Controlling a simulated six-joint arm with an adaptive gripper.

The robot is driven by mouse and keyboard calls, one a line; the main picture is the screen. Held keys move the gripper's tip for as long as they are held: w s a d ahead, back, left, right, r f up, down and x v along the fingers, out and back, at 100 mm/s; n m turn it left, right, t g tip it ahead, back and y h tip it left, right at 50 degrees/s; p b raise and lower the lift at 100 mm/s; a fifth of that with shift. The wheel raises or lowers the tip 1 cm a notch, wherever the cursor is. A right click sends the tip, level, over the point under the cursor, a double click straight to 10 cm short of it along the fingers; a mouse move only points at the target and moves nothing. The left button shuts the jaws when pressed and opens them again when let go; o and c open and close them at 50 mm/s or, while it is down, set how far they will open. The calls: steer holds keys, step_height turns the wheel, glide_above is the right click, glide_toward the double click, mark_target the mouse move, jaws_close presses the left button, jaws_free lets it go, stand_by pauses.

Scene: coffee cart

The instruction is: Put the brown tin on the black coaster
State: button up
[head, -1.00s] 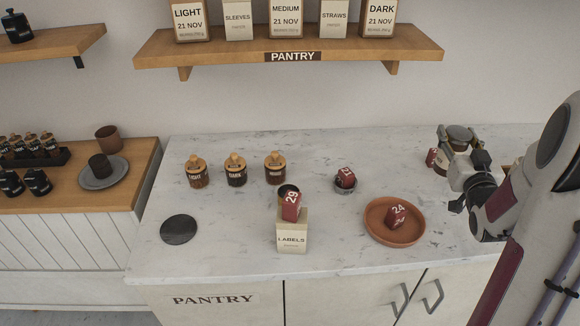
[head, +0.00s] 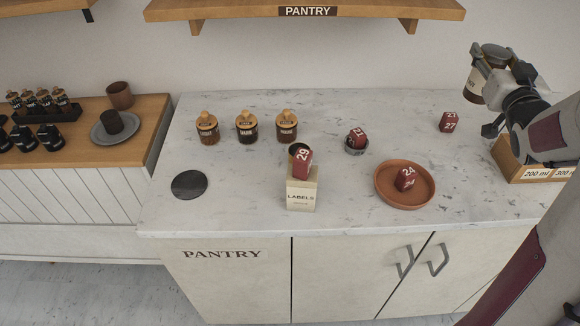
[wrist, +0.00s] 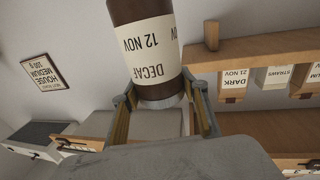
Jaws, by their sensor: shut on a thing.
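The brown tin (head: 474,90) is held by my gripper (head: 490,72) at the right of the head view, raised above the back right of the counter. In the wrist view the tin (wrist: 150,50) shows a cream label reading DECAF 12 NOV, and the two fingers (wrist: 165,100) are shut on its sides near one end. The fingers partly hide it in the head view. The black coaster (head: 189,185) is a flat dark disc, bare, at the left front of the marble counter, far from my gripper.
A labels box (head: 302,195) with a dark red cube (head: 303,163) at it stands mid-counter. Three jars (head: 246,127) stand behind. A terracotta dish (head: 381,196) and a small grey bowl (head: 356,150) hold cubes. Another cube (head: 449,122) stands near the tin. Counter around the coaster is clear.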

steer(key=w+a+n+g+y, duration=0.1)
steer(key=w+a+n+y, duration=0.2)
steer(key=a, duration=1.1)
steer(key=w+a+n+y, duration=0.15)
steer(key=a+y, duration=0.35)
steer(key=a, duration=0.9)
steer(key=w+a+n+g+y, duration=0.1)
steer(key=a+n+y, duration=0.3)
steer(key=a, duration=1)
steer(key=s+a+n+g+y, duration=0.2)
steer(key=s+a, duration=0.2)
steer(key=a, duration=0.5)
steer(key=s+a+n+g+y, duration=0.15)
steer(key=s+a, duration=0.25)
steer(key=a, duration=0.5)
steer(key=s+a+n+g+y, duration=0.1)
steer(key=s+a+g+y, duration=0.15)
steer(key=s+a, duration=0.45)
step_height(320, 180, down, 10)
steer(key=w+a, duration=0.2)
steer(key=shift+w+f+n, duration=0.2)
steer(key=shift+n, duration=0.1)
steer(key=shift+a, duration=0.1)
step_height(320, 180, down, 6)
steer(key=shift+f, duration=0.1)
